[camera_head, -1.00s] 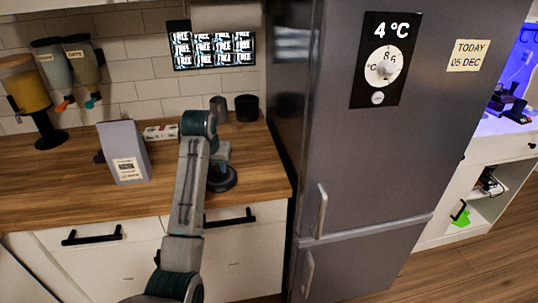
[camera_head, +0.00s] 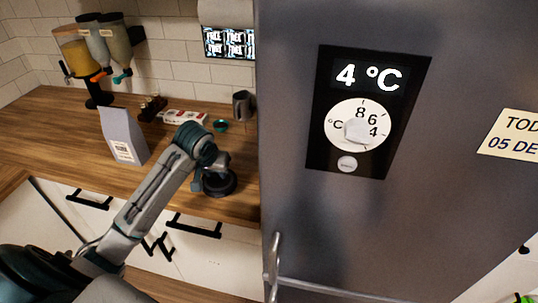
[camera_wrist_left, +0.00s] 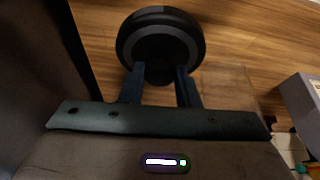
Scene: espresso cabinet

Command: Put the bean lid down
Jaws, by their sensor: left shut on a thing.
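The bean lid (camera_head: 226,188) is a round, dark disc low over the wooden counter near its front edge in the head view. In the left wrist view the lid (camera_wrist_left: 133,42) shows as a black disc with a grey ring and a central knob. My left gripper (camera_wrist_left: 160,82) is shut on that knob. In the head view the left gripper (camera_head: 208,170) is above the lid, partly hidden by its own wrist. I cannot tell whether the lid touches the counter. My right gripper is not in view.
A grey bag (camera_head: 122,135) stands left of my arm. Behind are a white-and-red box (camera_head: 186,118), a teal bowl (camera_head: 220,125) and a grey mug (camera_head: 242,105). Dispensers (camera_head: 85,60) stand at the back left. The tall fridge (camera_head: 290,150) bounds the counter's right. Bare counter (camera_head: 50,125) lies left.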

